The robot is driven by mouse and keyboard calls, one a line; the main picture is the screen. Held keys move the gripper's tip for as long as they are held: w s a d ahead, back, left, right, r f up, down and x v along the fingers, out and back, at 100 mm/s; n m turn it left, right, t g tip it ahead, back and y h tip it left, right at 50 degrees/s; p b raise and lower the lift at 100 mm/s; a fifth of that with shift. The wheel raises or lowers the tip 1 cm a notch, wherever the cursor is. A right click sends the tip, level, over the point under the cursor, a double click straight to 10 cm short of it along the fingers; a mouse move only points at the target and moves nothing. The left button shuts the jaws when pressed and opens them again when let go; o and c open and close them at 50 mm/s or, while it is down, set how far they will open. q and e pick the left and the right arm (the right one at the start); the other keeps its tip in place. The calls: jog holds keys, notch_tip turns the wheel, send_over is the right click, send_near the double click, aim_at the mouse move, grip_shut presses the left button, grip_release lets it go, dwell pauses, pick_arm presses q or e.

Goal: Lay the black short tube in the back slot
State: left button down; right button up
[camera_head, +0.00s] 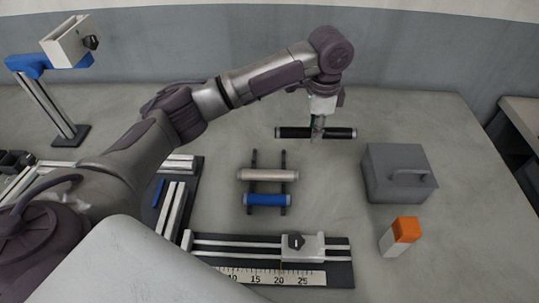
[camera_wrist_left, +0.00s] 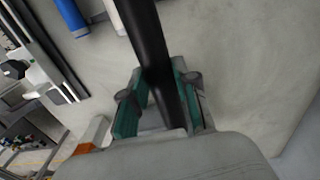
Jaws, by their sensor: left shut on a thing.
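My left gripper (camera_head: 318,127) is shut on the middle of the black short tube (camera_head: 341,133) and holds it crosswise, to the right of and behind the rack. The tube also shows between the green-sided fingers in the left wrist view (camera_wrist_left: 150,42). The rack has two dark rails (camera_head: 283,157) on the table. A silver tube (camera_head: 262,175) and a blue tube (camera_head: 268,199) lie across them, the blue one nearer the front. The rails' back ends, behind the silver tube, are bare. My right gripper is not in view.
A grey case with a handle (camera_head: 392,180) and an orange-and-white block (camera_head: 400,236) stand at the right. A ruler fixture with a slider (camera_head: 306,247) lies in front of the rack. Left are metal profiles (camera_head: 173,208) and a blue-and-white stand (camera_head: 58,106).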

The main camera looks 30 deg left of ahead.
pick_arm(q)
jog(key=a+f, duration=0.2)
jog(key=a, duration=0.1)
jog(key=s+a+f+p, duration=0.1)
jog(key=a+f, duration=0.1)
jog(key=a, duration=0.2)
jog(key=s+a+f+p, duration=0.1)
jog(key=a+f, duration=0.1)
jog(key=a, duration=0.1)
jog(key=shift+s+a+f, duration=0.15)
jog(key=shift+s+a, duration=0.1)
jog(key=shift+a, duration=0.1)
jog(key=shift+s+a+f+p, duration=0.1)
jog(key=shift+a+f+p, duration=0.2)
jog(key=shift+a+f, duration=0.15)
jog(key=shift+f+p, duration=0.35)
jog(key=shift+f, duration=1.6)
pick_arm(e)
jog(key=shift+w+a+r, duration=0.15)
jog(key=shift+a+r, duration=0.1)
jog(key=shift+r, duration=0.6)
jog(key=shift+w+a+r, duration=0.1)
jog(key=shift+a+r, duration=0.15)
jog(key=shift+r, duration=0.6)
pick_arm(q)
jog(key=shift+d+f, duration=0.1)
